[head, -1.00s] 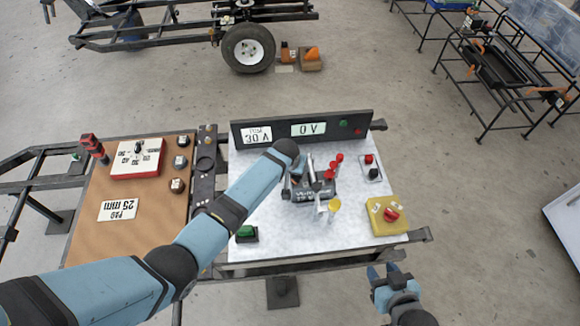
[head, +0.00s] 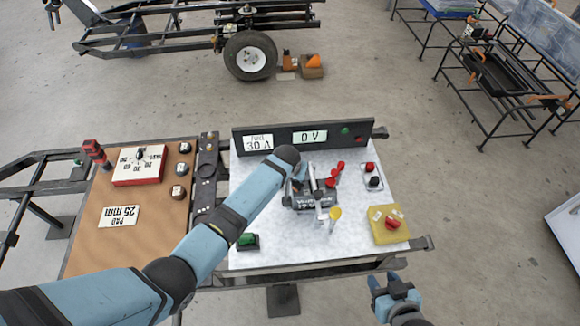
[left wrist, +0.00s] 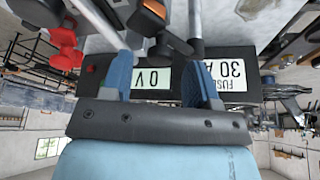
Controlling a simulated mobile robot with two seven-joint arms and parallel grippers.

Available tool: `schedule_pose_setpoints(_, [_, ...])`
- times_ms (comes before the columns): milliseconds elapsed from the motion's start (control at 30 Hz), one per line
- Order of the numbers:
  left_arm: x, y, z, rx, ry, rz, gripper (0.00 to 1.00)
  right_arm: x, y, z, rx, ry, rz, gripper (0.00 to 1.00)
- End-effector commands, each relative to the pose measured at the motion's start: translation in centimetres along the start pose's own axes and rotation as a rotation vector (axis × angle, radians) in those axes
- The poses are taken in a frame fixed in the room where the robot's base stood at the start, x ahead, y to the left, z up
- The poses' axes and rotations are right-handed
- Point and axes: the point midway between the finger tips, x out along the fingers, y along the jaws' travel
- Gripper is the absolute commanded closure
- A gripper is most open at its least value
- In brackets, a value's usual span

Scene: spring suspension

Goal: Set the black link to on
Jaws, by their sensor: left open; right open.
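A dark grey switch unit (head: 318,200) with upright metal levers and red-tipped levers (head: 332,181) stands mid-board. I cannot tell for sure which part is the black link; a black-tipped metal rod (left wrist: 195,25) shows in the left wrist view. My left gripper (left wrist: 163,58) is open, its blue fingers apart at the levers; I see no firm hold. In the head view my left arm hides most of this gripper. My right gripper (head: 390,284) is open and empty, off the board's front right corner.
An upright panel (head: 375,127) at the back reads "FUSE 30 A" and "0 V". A yellow box (head: 388,229) with a red knob sits at right, a green button (head: 247,240) at front left. A brown board (head: 150,225) with dials adjoins on the left.

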Motion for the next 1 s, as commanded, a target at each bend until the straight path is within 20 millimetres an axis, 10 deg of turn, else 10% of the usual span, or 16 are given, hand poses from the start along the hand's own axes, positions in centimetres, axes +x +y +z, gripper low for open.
schedule_pose_setpoints(500, [-10.6, 0.0, -0.1, -0.001, 0.003, 0.000, 0.45, -0.1, 0.1, -0.1, 0.000, -0.001, 0.003, 0.58])
schedule_pose_setpoints(1000, [-12.3, 0.0, 0.0, 0.000, 0.001, 0.000, 0.45, -0.1, 0.1, -0.1, 0.000, -0.001, 0.003, 0.58])
